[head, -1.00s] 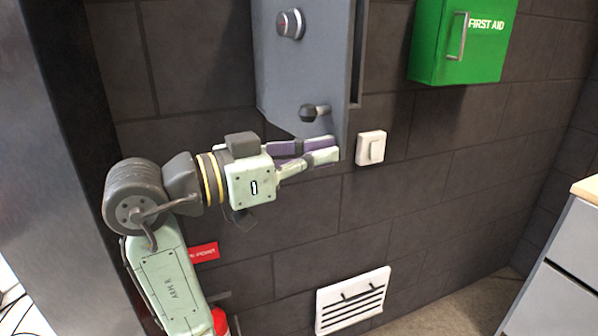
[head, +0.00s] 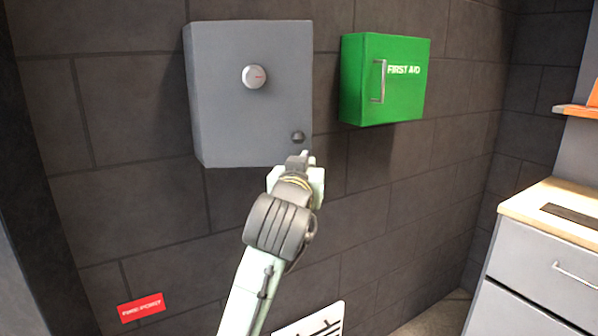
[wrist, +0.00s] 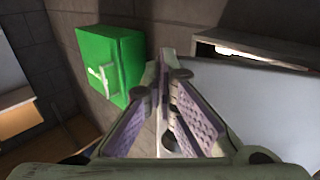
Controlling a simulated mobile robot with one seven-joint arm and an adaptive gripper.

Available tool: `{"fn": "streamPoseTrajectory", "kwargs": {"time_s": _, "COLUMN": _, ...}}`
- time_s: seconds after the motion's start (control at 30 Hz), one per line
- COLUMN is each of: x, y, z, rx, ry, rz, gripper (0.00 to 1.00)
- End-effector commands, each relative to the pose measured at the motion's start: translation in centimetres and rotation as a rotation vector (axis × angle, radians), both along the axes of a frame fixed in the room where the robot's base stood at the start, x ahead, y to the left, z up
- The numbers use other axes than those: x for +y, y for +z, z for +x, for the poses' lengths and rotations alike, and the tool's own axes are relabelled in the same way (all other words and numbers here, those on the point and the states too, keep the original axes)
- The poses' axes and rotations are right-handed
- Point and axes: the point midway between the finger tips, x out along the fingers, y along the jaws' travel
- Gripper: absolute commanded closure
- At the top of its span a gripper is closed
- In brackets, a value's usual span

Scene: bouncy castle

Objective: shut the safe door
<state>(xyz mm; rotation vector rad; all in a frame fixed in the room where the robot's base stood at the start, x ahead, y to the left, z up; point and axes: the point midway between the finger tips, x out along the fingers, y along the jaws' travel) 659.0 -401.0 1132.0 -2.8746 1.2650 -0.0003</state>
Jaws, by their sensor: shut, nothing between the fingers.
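The grey safe hangs on the dark wall, and its door (head: 225,115) faces me with a round dial (head: 255,76) and a small dark handle (head: 298,136) low on the right. In the head view the door looks nearly flush. In the wrist view the door (wrist: 265,105) fills the right side, and a gap with a bright patch shows between it and the safe body's edge (wrist: 275,47). My gripper (head: 303,157) is shut and empty, just below the handle at the door's lower right corner. It also shows in the wrist view (wrist: 165,62). Whether its fingers touch the door is unclear.
A green first aid box (head: 382,80) hangs on the wall right of the safe. A counter with drawers (head: 545,260) stands at the right.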

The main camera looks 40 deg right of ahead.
Motion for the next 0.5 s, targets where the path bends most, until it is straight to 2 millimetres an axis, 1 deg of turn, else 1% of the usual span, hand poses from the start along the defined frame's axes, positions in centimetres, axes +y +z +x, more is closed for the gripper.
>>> {"fn": "streamPoseTrajectory", "kwargs": {"time_s": 0.03, "x": -0.9, "y": 0.1, "z": 0.6, "rx": 0.001, "ry": 0.039, "rz": 0.002, "gripper": 1.0}}
{"fn": "streamPoseTrajectory", "kwargs": {"time_s": 0.2, "x": -2.6, "y": 0.1, "z": 3.2, "rx": 0.0, "ry": 0.188, "rz": 0.002, "gripper": 1.0}}
{"fn": "streamPoseTrajectory", "kwargs": {"time_s": 0.4, "x": -3.7, "y": 0.1, "z": 5.8, "rx": 0.0, "ry": 0.329, "rz": 0.001, "gripper": 1.0}}
{"fn": "streamPoseTrajectory", "kwargs": {"time_s": 0.5, "x": -4.0, "y": 0.1, "z": 6.9, "rx": 0.001, "ry": 0.343, "rz": 0.0, "gripper": 1.0}}
